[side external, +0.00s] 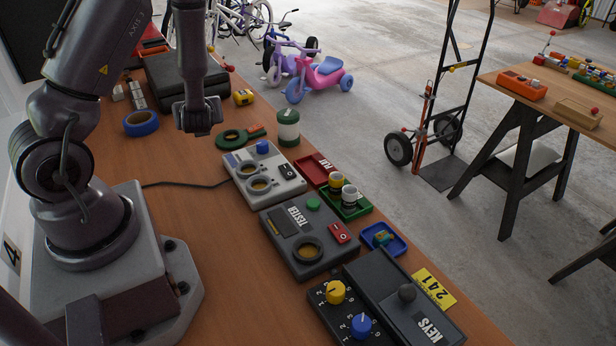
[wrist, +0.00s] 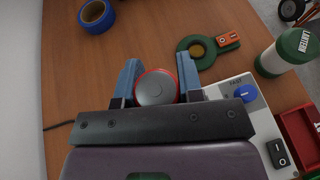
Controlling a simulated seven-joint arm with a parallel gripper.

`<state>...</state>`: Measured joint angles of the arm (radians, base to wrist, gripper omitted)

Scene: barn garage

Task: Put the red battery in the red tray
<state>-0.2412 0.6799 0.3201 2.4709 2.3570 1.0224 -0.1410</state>
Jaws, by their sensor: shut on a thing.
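My gripper (wrist: 157,85) is shut on the red battery (wrist: 154,87), seen end-on in the wrist view as a grey disc with a red edge between the two fingers. In the side view my gripper (side external: 202,128) hangs over the wooden table, left of the grey-white device; I cannot make out the battery there. The red tray (side external: 309,163) lies to the right, beyond that device, with white lettering on it. Part of the red tray (wrist: 296,125) shows at the right edge of the wrist view.
A green tray (side external: 361,210) with two cup-like items and a blue tray (side external: 397,245) stand nearby. Blue tape (side external: 141,123) lies left.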

